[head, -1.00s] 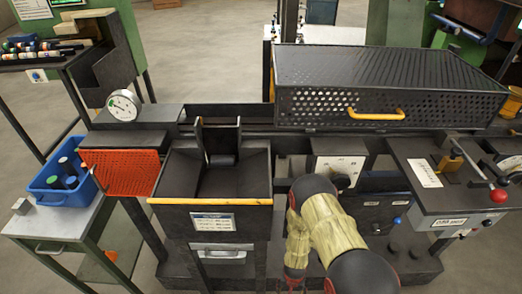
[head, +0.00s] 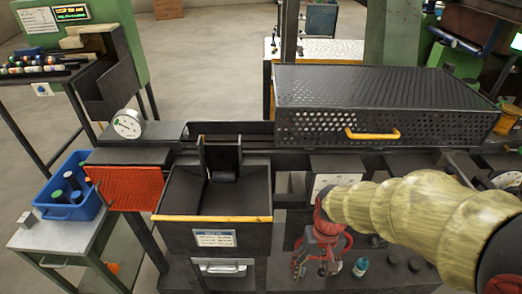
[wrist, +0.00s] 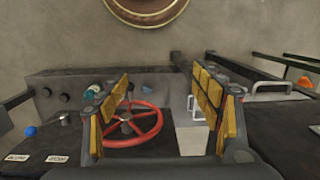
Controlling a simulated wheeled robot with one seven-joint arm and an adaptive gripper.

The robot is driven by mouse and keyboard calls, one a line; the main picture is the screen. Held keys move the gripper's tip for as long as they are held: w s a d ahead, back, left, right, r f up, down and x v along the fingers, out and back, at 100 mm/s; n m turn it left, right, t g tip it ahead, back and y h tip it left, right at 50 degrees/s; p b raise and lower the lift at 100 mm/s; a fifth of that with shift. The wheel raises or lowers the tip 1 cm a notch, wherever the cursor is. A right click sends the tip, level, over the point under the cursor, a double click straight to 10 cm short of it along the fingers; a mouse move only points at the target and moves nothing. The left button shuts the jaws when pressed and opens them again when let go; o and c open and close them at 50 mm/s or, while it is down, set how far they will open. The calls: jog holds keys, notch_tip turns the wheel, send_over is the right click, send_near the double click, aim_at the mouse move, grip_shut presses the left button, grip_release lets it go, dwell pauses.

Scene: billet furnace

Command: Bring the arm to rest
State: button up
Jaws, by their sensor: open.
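My arm in its tan sleeve (head: 400,208) reaches in from the right edge of the head view. My gripper (head: 318,268) hangs from its end, fingers downward, in front of the machine and to the right of the dark hopper. In the wrist view my gripper (wrist: 165,112) has its two yellow-padded fingers spread apart, with nothing between them. A red handwheel (wrist: 158,128) shows beyond and below the fingers, partly hidden by the left one. I cannot tell whether the fingers touch anything.
The dark hopper (head: 212,219) with a yellow front edge is left of my gripper. Behind is a perforated cover (head: 390,95) with a yellow handle. A blue bin (head: 58,212) stands far left. Open floor shows behind.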

jog(key=s+d+r+t+p, duration=0.1)
jog(key=s+d+r+t, duration=0.1)
jog(key=r, duration=1)
jog(key=s+d+r+t+p, duration=0.2)
jog(key=s+r+t, duration=0.2)
jog(key=r, duration=0.8)
jog(key=shift+d+t+h, duration=0.15)
jog(key=shift+t+h, duration=0.15)
jog(key=shift+s+r, duration=0.1)
